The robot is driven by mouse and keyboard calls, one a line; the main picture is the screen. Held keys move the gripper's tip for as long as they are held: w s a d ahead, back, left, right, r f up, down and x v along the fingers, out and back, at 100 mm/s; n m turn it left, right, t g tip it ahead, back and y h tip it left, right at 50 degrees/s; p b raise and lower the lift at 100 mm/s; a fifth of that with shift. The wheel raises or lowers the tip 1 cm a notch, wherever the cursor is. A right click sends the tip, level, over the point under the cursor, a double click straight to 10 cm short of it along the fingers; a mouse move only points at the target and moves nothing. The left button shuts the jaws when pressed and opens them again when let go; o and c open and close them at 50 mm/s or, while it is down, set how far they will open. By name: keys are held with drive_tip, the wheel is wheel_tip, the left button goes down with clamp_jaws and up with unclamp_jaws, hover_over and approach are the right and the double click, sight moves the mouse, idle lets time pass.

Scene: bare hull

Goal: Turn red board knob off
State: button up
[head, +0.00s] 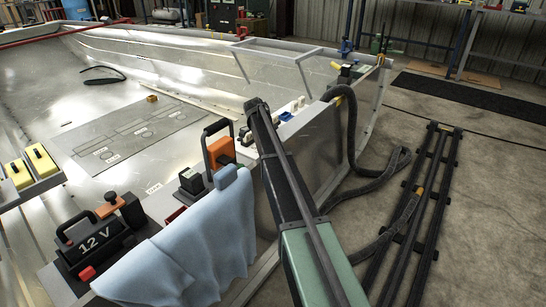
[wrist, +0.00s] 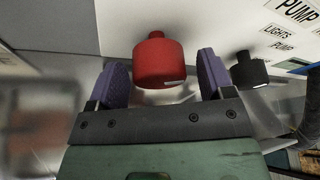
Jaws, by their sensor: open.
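The red knob (wrist: 158,60) stands out from a white board (wrist: 200,22) in the wrist view. My gripper (wrist: 163,78) is open, with one purple finger on each side of the knob. A gap shows between the knob and each finger, wider on the right. The fingertips reach about the knob's level in the picture, and I cannot tell whether they are level with it in depth. No mark showing the knob's setting is clear. In the head view I cannot make out the knob or my gripper; my arm covers part of the hull's edge.
A black knob (wrist: 248,70) sits just right of my right finger, near labels reading PUMP and LIGHTS PUMP. In the head view, a blue cloth (head: 200,245) hangs over the hull edge beside a 12 V battery (head: 95,245). A black hose (head: 351,130) loops right of my arm.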

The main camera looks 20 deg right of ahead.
drive_tip(key=c, duration=0.9)
drive_tip(key=shift+n, duration=0.8)
drive_tip(key=o, duration=0.9)
drive_tip(key=shift+r, duration=0.1)
drive_tip(key=p+v, duration=1)
drive_tip(key=shift+a+r, duration=0.3)
drive_tip(key=shift+r, duration=0.05)
drive_tip(key=shift+s, duration=0.15)
